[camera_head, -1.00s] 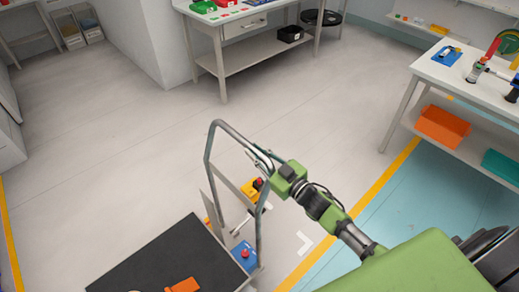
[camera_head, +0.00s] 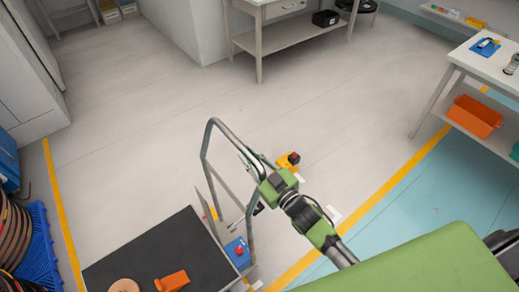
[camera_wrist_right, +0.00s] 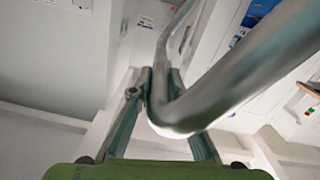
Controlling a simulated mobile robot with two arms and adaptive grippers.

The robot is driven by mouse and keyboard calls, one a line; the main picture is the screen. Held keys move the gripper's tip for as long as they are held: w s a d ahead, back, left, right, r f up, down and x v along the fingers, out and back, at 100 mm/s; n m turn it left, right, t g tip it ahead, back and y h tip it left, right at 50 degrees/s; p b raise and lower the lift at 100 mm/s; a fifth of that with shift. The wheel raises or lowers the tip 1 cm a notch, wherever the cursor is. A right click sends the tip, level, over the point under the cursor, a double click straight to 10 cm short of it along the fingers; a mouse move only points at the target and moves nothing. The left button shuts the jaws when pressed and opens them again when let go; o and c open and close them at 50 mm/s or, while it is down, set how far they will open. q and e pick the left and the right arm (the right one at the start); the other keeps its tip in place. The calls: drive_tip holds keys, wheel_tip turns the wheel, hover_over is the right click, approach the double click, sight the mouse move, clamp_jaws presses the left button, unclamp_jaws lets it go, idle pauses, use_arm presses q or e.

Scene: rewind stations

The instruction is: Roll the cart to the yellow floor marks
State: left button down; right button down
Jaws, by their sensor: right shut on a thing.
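The cart has a black deck (camera_head: 165,250) and an upright grey tube handle (camera_head: 207,150) at its right end. A round tan disc (camera_head: 124,286) and an orange piece (camera_head: 172,281) lie on the deck. A blue box with a red knob (camera_head: 237,252) sits low by the handle. My right gripper (camera_head: 258,178) is shut on the handle's tube, which also shows in the right wrist view (camera_wrist_right: 215,85). Yellow floor lines run at left (camera_head: 62,210) and at right (camera_head: 385,190) of the cart. My left gripper is not in view.
A yellow block with a red knob (camera_head: 288,161) stands beyond the handle. A blue crate (camera_head: 38,245) and coils stand at far left. A workbench (camera_head: 285,37) is at the back, a table with an orange bin (camera_head: 474,116) at right. Open floor lies between.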

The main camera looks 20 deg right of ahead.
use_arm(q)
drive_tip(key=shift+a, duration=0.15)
use_arm(e)
drive_tip(key=s+a, duration=0.3)
drive_tip(key=a, duration=0.7)
drive_tip(key=shift+s, duration=0.3)
drive_tip(key=c, duration=2.2)
unclamp_jaws()
drive_tip(key=shift+a, duration=0.2)
drive_tip(key=o, duration=0.3)
drive_tip(key=shift+s+a+y, duration=0.1)
drive_tip(key=shift+a+y, duration=0.1)
drive_tip(key=shift+y, duration=0.1)
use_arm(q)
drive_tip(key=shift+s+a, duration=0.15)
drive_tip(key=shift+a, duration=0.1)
use_arm(e)
drive_tip(key=shift+s+a, duration=0.1)
drive_tip(key=shift+a, duration=0.15)
drive_tip(key=shift+d, duration=0.2)
